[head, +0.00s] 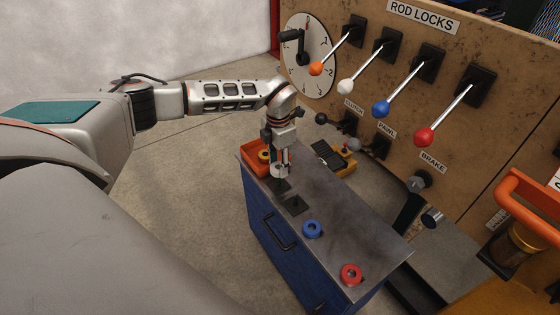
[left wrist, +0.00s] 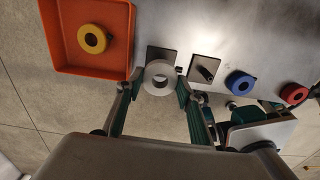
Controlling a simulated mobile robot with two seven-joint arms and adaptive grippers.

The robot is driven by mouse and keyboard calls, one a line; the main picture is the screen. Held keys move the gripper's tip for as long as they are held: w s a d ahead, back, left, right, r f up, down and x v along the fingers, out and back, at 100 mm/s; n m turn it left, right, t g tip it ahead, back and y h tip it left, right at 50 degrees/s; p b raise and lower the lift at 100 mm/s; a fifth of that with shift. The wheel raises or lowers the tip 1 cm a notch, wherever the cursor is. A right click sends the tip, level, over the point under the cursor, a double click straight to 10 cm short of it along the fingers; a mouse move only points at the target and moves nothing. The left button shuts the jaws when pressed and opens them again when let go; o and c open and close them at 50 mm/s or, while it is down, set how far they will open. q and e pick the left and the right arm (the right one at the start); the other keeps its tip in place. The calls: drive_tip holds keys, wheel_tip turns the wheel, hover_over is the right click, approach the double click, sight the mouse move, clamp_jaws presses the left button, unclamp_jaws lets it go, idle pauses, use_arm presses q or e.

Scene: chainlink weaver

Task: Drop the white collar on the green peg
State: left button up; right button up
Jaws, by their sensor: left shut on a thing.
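My left gripper (head: 279,164) is shut on the white collar (head: 278,171) above the far part of the cabinet top. I cannot make out a green colour on any peg. My right gripper is not in view.
An orange tray (head: 250,150) holding a yellow collar (head: 263,155) stands at the cabinet's far end. A blue collar (head: 306,230) and a red collar (head: 344,275) lie along the metal top (head: 345,215). A lever panel (head: 470,95) rises on the right.

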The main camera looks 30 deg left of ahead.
use_arm(q)
wheel_tip(320, 180, down, 5)
drive_tip(key=b, duration=0.2)
drive_tip(key=shift+s+r+b, duration=0.1)
drive_tip(key=shift+r+b, duration=0.1)
drive_tip(key=shift+b, duration=0.2)
drive_tip(key=shift+f, duration=0.8)
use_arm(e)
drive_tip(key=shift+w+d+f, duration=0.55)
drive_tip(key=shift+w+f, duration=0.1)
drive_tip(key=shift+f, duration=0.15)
use_arm(q)
drive_tip(key=o, duration=1.4)
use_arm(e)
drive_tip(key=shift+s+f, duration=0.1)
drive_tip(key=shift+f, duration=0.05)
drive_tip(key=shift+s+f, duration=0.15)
use_arm(q)
wheel_tip(320, 180, up, 12)
